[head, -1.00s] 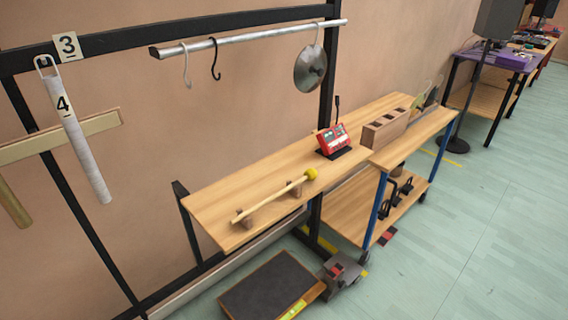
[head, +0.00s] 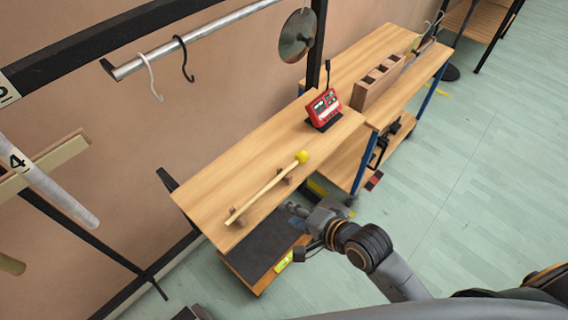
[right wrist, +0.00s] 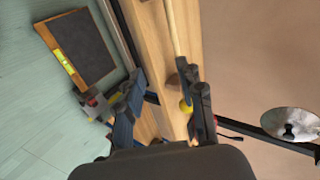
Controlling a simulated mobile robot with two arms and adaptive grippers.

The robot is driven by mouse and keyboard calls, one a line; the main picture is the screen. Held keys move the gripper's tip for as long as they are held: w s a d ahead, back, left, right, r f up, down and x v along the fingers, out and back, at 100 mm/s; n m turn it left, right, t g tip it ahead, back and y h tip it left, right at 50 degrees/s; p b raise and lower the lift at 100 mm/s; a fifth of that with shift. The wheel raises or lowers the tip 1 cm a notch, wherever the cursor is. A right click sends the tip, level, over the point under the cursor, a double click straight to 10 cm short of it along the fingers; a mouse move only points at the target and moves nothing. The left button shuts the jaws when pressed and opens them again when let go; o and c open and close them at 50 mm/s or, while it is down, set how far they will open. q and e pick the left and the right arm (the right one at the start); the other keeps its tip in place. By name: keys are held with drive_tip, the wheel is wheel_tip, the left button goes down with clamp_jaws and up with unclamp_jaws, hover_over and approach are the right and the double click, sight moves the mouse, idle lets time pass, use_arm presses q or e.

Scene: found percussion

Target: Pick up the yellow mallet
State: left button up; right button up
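The yellow mallet has a round yellow head (head: 302,157) and a long pale wooden stick. It lies across two small brown rests (head: 284,177) on the wooden shelf (head: 225,168), its head toward the red device. My right gripper (head: 292,208) is low in front of the shelf's near edge, apart from the mallet. In the right wrist view its two dark fingers (right wrist: 164,108) are spread with nothing held between them. The yellow head (right wrist: 186,107) shows beyond them, partly hidden by the right finger. My left gripper cannot be made out.
A red device (head: 324,106) stands on the shelf beyond the mallet head. A block with square openings (head: 373,84) is farther back. A dark-topped platform (head: 262,243) lies below the shelf. Hooks (head: 184,60) and a metal disc (head: 296,36) hang from a rail above.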

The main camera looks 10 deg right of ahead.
wheel_tip(320, 180, up, 3)
drive_tip(key=p, duration=0.1)
approach(258, 198)
drive_tip(key=r+x, duration=0.1)
drive_tip(key=x, duration=0.2)
drive_tip(key=shift+w+a+f+y, duration=0.3)
drive_tip(key=shift+w+a+f, duration=0.1)
drive_tip(key=shift+w+f, duration=0.35)
drive_tip(key=shift+f+p+x, duration=0.25)
drive_tip(key=shift+p+x, duration=0.35)
drive_tip(key=shift+x, duration=1.6)
use_arm(q)
drive_tip(key=r, duration=0.1)
drive_tip(key=w+r, duration=0.1)
drive_tip(key=shift+r, duration=0.35)
use_arm(e)
drive_tip(key=shift+s+d, duration=0.1)
drive_tip(key=shift+s, duration=0.05)
drive_tip(key=shift+c, duration=0.2)
clamp_jaws()
